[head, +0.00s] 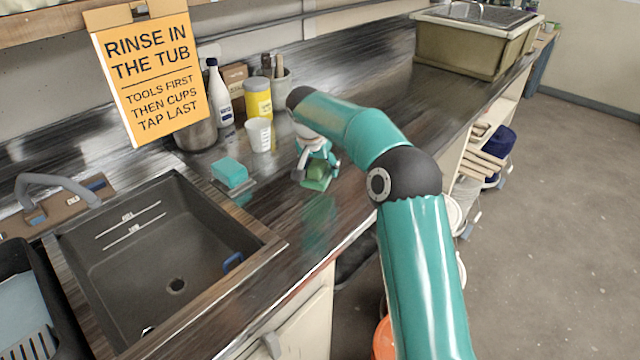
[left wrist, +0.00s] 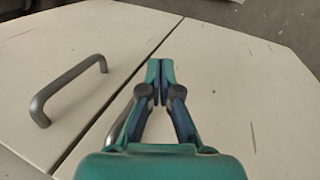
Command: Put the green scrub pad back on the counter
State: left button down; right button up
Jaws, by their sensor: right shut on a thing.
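The green scrub pad (head: 317,176) is in my right gripper (head: 318,166), over the counter (head: 278,205) to the right of the sink. The gripper is shut on the pad, and its fingers hide part of it. I cannot tell whether the pad touches the counter; a greenish reflection shows in the counter below it. My left gripper (left wrist: 161,72) shows in the left wrist view, its fingertips together with nothing between them, in front of pale cabinet doors (left wrist: 225,80). It is not in the head view.
A teal sponge (head: 230,172) sits on a small dish beside the sink (head: 165,250). A white cup (head: 259,135), yellow canister (head: 258,98) and white bottle (head: 219,95) stand behind. A large tub (head: 455,48) stands at the far end. Counter between is largely clear.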

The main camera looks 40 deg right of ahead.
aim_at(316, 165)
jog(key=shift+f, duration=2.35)
jog(key=shift+f, duration=0.1)
jog(key=o, duration=1)
jog(key=v, duration=1.2)
jog(key=shift+b, duration=0.3)
jog(key=shift+s, duration=0.15)
